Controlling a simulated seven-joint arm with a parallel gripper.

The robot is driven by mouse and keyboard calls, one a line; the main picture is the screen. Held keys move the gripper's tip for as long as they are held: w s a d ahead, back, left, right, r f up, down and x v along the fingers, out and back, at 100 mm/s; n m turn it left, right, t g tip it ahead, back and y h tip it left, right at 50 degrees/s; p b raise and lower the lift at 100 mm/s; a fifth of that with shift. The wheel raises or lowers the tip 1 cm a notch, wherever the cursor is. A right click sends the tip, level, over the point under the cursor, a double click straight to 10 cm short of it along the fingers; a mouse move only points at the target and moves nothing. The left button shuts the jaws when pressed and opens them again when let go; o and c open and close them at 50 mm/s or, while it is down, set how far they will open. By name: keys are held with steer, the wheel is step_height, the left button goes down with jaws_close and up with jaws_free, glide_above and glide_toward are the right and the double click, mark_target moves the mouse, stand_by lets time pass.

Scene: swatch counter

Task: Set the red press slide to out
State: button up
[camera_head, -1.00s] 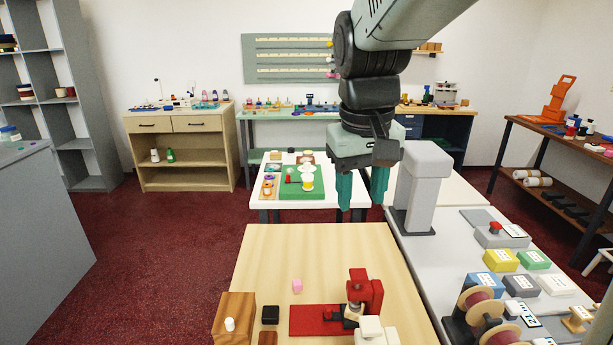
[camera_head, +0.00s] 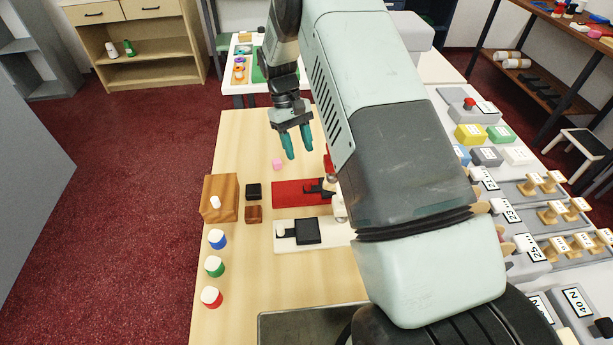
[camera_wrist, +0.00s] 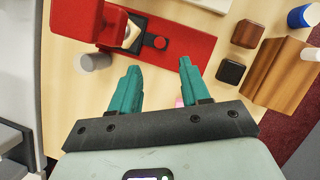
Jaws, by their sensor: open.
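The red press has a flat red base (camera_head: 290,194) on the wooden table. Its raised red head (camera_wrist: 75,18) shows at the upper left of the wrist view; my arm partly hides it in the head view. My gripper (camera_head: 300,155) is open and empty, above the table on the far side of the press.
A white press base (camera_head: 281,244) lies nearer, partly behind my arm. A pink cube (camera_head: 278,164) is near the fingers. A black block (camera_head: 253,191), a brown block (camera_head: 254,214), a wooden block (camera_head: 219,187) and several white-capped pieces (camera_head: 217,239) stand left.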

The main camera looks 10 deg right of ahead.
mark_target(308, 181)
steer(key=x, duration=1)
steer(key=shift+r, duration=0.1)
jaws_close()
